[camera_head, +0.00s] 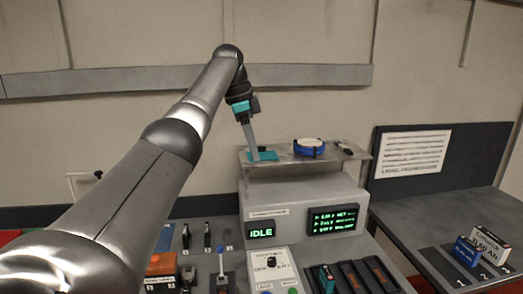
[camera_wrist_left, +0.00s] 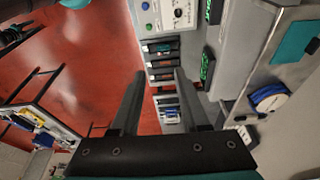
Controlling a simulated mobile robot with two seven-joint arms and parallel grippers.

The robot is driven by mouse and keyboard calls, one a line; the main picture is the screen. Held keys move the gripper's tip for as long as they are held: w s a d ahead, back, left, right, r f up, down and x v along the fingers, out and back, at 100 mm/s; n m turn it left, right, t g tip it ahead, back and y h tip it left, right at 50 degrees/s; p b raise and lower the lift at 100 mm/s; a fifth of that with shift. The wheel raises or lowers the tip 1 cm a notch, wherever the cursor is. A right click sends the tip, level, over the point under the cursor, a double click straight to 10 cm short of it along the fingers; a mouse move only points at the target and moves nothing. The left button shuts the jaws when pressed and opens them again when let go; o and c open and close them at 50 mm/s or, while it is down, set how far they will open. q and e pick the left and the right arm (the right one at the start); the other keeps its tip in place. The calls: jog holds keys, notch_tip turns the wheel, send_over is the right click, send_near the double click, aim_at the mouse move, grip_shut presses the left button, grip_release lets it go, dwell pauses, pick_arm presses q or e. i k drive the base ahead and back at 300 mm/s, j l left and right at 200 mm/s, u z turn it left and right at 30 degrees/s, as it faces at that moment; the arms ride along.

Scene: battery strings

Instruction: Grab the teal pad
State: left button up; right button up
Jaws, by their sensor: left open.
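The teal pad (camera_head: 268,156) lies flat on the left part of the top shelf of the grey console. In the left wrist view the pad (camera_wrist_left: 293,42) is at the upper right, well outside the jaws. My left gripper (camera_head: 254,154) points down and overlaps the pad's left part in the head view, hiding some of it. In the left wrist view the gripper (camera_wrist_left: 158,74) has its fingers apart with nothing between them. I cannot tell its exact height above the shelf. My right gripper does not show clearly in either view.
A blue-and-white round item (camera_head: 309,148) sits right of the pad, with a small dark tool (camera_head: 344,148) near the shelf's right end. The console (camera_head: 290,194) shows IDLE below. Battery slots (camera_head: 357,276) are in front. Boxes (camera_head: 490,243) stand on the right bench.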

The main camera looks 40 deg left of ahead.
aim_at(265, 155)
jog(key=i+j, duration=0.3)
jog(key=j, duration=0.15)
jog(key=i+j, duration=0.55)
jog(key=j, duration=0.3)
